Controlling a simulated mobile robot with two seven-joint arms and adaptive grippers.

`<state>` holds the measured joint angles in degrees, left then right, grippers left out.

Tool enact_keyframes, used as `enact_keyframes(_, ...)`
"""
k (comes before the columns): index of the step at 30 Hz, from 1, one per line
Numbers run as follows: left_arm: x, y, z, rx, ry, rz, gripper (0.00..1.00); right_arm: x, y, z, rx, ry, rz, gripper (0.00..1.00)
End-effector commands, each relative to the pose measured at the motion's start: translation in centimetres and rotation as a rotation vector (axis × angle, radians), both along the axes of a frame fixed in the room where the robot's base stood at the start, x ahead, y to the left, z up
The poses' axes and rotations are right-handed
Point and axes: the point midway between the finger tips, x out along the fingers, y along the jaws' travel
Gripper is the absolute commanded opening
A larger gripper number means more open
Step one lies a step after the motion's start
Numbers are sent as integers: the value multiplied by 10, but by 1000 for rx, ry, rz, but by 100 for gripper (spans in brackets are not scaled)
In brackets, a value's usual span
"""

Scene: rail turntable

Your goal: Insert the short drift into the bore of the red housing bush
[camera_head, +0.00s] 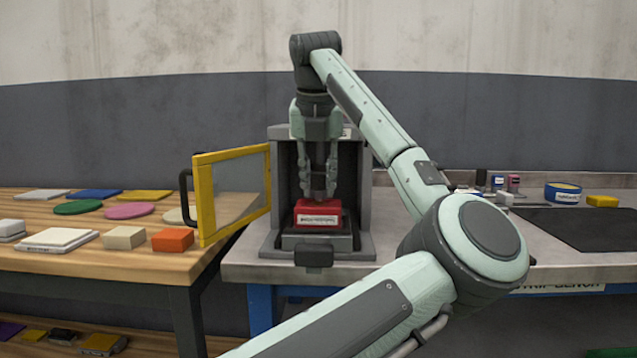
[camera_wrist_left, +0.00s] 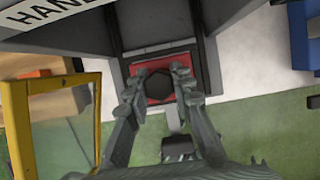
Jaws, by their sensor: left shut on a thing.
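The red housing bush (camera_head: 318,218) sits on the base inside a grey open-fronted press frame (camera_head: 365,200). Its front carries a white label. My left gripper (camera_head: 319,191) points straight down inside the frame, with its fingertips just above the top of the red bush. In the left wrist view the fingers (camera_wrist_left: 157,86) are on both sides of a dark, round to six-sided shape (camera_wrist_left: 157,84), which I take to be the short drift. The red bush (camera_wrist_left: 148,68) shows around it. The bore is hidden, so I cannot tell whether the drift is in it. My right gripper is not in view.
A yellow-framed clear door (camera_head: 204,205) stands open to the left of the frame. A wooden table (camera_head: 80,262) at left holds coloured discs and blocks. The grey bench (camera_head: 560,235) at right holds small items, a blue tape roll (camera_head: 562,193) and a dark mat (camera_head: 590,228).

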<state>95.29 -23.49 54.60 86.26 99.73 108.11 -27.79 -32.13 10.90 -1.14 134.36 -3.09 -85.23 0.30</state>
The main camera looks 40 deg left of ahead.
Motion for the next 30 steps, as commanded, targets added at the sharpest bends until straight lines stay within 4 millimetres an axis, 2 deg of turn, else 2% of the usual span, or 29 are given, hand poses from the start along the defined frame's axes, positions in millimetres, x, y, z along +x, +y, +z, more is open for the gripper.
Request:
enact_keyframes(19,0,0,-13,0,0,0,0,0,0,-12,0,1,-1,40)
enact_keyframes(20,0,0,-12,0,0,0,25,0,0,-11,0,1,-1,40)
enact_keyframes(21,0,0,-11,-1,1,0,30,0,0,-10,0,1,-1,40)
enact_keyframes(25,0,0,-12,-1,2,0,46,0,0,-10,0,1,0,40)
enact_keyframes(30,0,0,-12,-1,2,0,47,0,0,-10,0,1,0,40)
